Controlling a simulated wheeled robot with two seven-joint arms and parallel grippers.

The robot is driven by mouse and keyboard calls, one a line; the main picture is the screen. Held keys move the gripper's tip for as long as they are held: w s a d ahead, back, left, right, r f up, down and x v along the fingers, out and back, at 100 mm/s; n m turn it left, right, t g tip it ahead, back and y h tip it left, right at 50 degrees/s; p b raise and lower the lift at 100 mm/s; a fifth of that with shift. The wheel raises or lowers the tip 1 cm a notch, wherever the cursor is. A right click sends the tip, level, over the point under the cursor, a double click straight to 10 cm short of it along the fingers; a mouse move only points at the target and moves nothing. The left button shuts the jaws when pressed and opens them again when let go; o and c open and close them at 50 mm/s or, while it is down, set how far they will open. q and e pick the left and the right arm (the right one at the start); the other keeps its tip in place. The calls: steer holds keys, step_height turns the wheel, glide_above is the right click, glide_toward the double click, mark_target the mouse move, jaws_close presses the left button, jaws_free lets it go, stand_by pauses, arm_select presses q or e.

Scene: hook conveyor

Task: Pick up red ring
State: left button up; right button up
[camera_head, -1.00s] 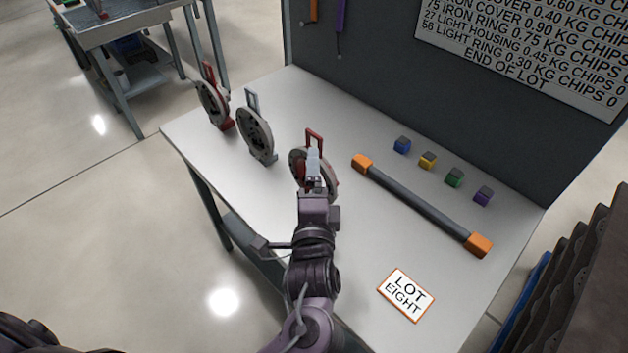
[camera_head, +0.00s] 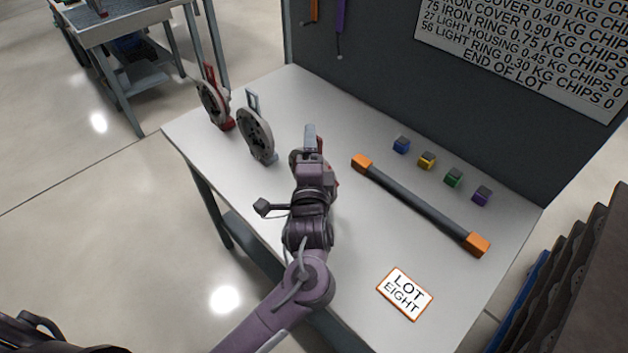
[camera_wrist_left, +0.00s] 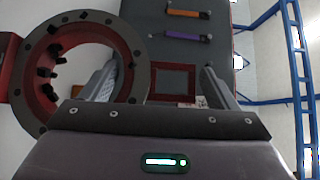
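The red ring nearest my left gripper stands upright on the table, with a grey rim (camera_head: 295,157) mostly hidden behind the gripper in the head view. In the left wrist view this ring (camera_wrist_left: 136,50) has a grey face and a red inside, and fills the left side. Its square red handle (camera_wrist_left: 172,99) shows between the fingertips. My left gripper (camera_head: 310,136) is over the handle; the wrist view shows its fingers (camera_wrist_left: 165,85) apart, with gaps beside the handle. My right gripper is not in view.
A red-handled disc (camera_head: 211,102) and a grey-handled disc (camera_head: 256,137) stand to the left. A dark bar with orange ends (camera_head: 418,205) and several small coloured cubes (camera_head: 427,160) lie to the right. A LOT EIGHT card (camera_head: 405,294) lies in front. A dark panel (camera_head: 380,70) rises behind.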

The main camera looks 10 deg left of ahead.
arm_select(q)
steer(key=c, duration=1.7)
steer(key=shift+r, duration=0.1)
steer(key=shift+r, duration=0.1)
